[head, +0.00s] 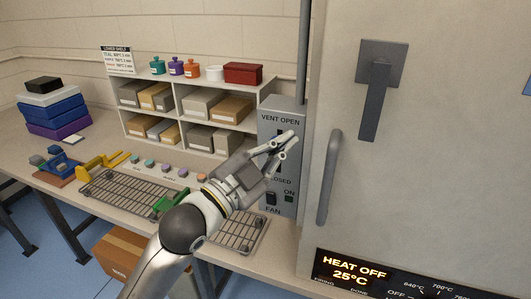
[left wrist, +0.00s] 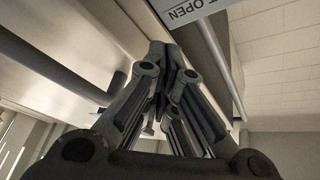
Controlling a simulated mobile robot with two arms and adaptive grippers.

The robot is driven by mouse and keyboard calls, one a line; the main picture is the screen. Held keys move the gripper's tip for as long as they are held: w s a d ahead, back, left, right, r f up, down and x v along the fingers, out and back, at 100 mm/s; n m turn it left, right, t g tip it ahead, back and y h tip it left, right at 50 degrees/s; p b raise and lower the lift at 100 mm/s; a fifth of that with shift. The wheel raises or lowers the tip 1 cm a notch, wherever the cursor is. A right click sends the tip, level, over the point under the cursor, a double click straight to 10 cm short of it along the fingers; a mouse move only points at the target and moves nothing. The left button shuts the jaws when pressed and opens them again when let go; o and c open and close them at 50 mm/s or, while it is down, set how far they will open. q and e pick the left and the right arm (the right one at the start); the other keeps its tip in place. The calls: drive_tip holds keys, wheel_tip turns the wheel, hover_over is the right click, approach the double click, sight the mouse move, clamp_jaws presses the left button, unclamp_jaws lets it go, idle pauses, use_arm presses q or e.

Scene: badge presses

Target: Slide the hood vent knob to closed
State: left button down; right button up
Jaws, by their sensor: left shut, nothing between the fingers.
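The grey vent control box (head: 293,205) stands beside the tall grey cabinet in the head view, with "VENT OPEN" at its top and a partly covered "CLOSED" label lower down. My left gripper (head: 289,140) is shut and empty in front of the box, between the two labels. Its fingers cover most of the slot, and I cannot make out the vent knob or its position. In the left wrist view the fingers (left wrist: 172,55) are together just below the "OPEN" label (left wrist: 205,8). Whether they touch the box or knob, I cannot tell. My right gripper is out of view.
A fan switch (head: 271,197) and an "ON" indicator (head: 289,198) sit low on the box. The cabinet's long vertical handle (head: 329,178) is close on the right. Wire racks (head: 120,195) lie on the bench below my arm, and a shelf unit (head: 174,105) with boxes stands behind.

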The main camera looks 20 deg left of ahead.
use_arm(q)
drive_tip(key=w, duration=0.1)
drive_tip(key=w+f+p, duration=0.1)
drive_tip(key=w+a+f+p, duration=0.1)
drive_tip(key=w, duration=0.1)
drive_tip(key=shift+w, duration=0.1)
idle(0.4)
wheel_tip(320, 180, down, 9)
drive_tip(key=b, duration=0.5)
drive_tip(key=shift+r+b, duration=0.15)
drive_tip(key=shift+b, duration=0.2)
drive_tip(key=shift+r, duration=0.1)
